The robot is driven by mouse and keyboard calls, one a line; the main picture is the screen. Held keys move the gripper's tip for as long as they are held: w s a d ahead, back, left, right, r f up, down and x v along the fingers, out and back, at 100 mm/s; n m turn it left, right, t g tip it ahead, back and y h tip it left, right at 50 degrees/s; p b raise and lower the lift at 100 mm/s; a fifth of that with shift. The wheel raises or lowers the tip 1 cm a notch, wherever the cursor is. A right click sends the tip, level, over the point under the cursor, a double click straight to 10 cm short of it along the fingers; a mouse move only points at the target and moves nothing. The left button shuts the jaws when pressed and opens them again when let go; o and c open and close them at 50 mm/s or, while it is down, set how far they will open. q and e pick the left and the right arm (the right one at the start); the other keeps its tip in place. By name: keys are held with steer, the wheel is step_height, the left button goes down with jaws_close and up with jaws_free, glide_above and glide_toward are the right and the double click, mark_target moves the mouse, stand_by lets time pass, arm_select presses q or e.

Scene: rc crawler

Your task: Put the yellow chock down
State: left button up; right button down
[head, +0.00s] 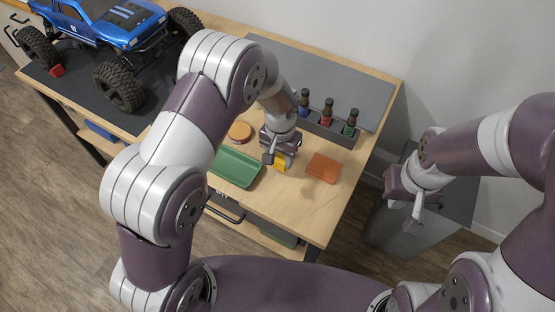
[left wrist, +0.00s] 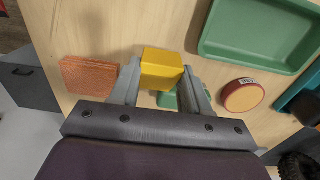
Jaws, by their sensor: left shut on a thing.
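The yellow chock (head: 280,162) is between the fingers of my left gripper (head: 282,161), above the wooden bench top. In the left wrist view the yellow chock (left wrist: 162,62) sits between both fingertips of my left gripper (left wrist: 162,80), which is shut on it. Whether its underside touches the bench cannot be told. A green object (left wrist: 167,100) shows partly behind it. My right gripper (head: 415,207) hangs over a grey cabinet at the right, away from the bench; its finger opening is unclear.
A green tray (head: 225,178) lies left of the chock, an orange block (head: 323,167) right, a round orange tin (head: 240,131) behind. A rack (head: 335,132) holds three bottles. The blue crawler (head: 115,22) stands on a dark mat, a red chock (head: 57,71) by its wheel.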

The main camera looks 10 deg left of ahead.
mark_target(281, 165)
arm_select(q)
steer(key=shift+f, duration=2.1)
steer(key=shift+f, duration=0.1)
steer(key=o, duration=1.1)
